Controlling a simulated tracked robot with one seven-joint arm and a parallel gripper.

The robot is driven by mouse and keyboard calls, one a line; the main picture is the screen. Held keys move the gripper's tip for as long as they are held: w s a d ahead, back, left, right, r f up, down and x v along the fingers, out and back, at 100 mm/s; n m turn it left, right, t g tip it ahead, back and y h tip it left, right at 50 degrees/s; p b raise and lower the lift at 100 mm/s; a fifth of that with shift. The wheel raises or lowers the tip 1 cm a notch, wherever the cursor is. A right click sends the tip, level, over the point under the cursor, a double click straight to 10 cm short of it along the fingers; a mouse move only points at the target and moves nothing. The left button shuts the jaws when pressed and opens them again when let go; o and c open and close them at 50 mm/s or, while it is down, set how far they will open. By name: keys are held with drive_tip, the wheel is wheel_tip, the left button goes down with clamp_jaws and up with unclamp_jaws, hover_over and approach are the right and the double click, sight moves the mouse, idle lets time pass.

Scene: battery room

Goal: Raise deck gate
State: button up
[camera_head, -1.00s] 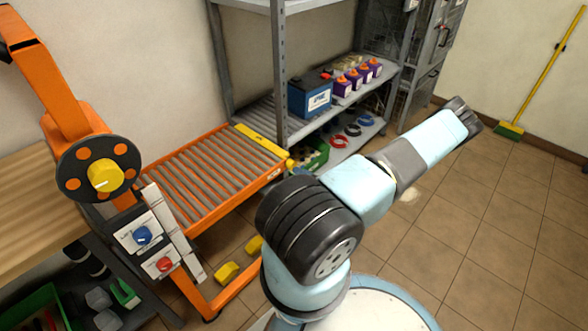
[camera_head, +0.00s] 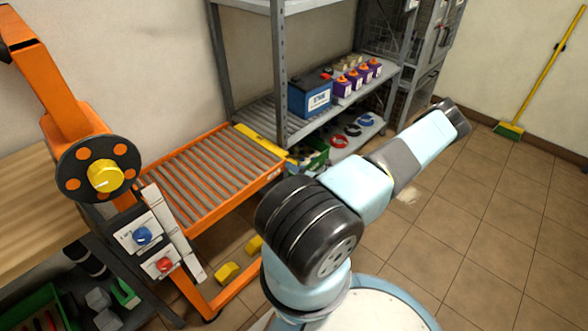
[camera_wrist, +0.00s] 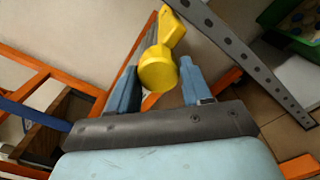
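The deck gate is a yellow bar (camera_head: 262,147) across the far end of the orange-framed roller deck (camera_head: 211,177), beside the shelf. In the wrist view its yellow round knob (camera_wrist: 157,70) is seen end-on, with a yellow arm rising from it. My gripper (camera_wrist: 160,80) has its two blue fingers apart, one on each side of the knob. In the head view my gripper is not clearly made out.
A grey shelf (camera_head: 281,85) stands beside the gate, with a blue battery (camera_head: 310,97) and several purple ones. A perforated metal post (camera_wrist: 235,45) and a green crate (camera_wrist: 292,25) are close to my gripper.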

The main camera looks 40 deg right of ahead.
drive_tip(key=c, duration=0.6)
drive_tip(key=shift+n, duration=0.4)
drive_tip(key=n, duration=1.7)
drive_tip(key=shift+d, duration=0.15)
drive_tip(key=shift+f, duration=0.1)
